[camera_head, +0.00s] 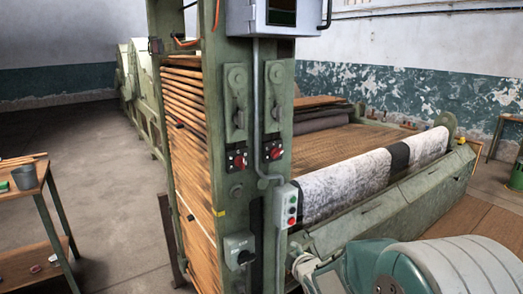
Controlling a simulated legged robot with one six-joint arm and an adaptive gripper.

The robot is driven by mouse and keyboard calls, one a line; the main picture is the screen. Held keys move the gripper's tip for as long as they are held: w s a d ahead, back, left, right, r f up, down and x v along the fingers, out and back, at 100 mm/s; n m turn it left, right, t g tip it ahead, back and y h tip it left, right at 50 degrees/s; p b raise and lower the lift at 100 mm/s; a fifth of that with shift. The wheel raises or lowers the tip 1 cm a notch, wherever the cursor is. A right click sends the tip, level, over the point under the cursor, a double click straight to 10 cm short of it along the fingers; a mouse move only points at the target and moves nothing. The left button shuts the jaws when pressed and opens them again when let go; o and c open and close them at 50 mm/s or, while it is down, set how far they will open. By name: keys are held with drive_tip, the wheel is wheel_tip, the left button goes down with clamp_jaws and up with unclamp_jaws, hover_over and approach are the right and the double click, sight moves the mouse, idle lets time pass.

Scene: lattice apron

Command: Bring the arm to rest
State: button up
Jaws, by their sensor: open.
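Part of my arm shows at the bottom right, in pale grey and teal, close to the camera. It lies in front of the green machine (390,218) and hides part of its lower front edge. My gripper is not seen in this view, so its fingers and anything between them cannot be judged.
A green post with switches (253,110) and a grey push-button box (287,205) stands left of my arm. A pale fleecy roll (345,185) lies behind it. A wooden bench (40,185) with a grey cup (25,177) is at left. The concrete floor (110,185) between is clear.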

drive_tip(key=s+d+r+m+g+h, duration=0.2)
drive_tip(key=s+d+r+m, duration=0.15)
drive_tip(key=s, duration=0.35)
drive_tip(key=s+d+r+m+g+h, duration=0.1)
drive_tip(key=s+d+r+m, duration=0.2)
drive_tip(key=s+r+m, duration=0.3)
drive_tip(key=s+m+g, duration=0.4)
drive_tip(key=s+m, duration=0.2)
drive_tip(key=s, duration=1.3)
drive_tip(key=shift+s+d+r, duration=0.2)
drive_tip(key=shift+d, duration=0.05)
drive_tip(key=shift+a, duration=0.1)
idle(0.5)
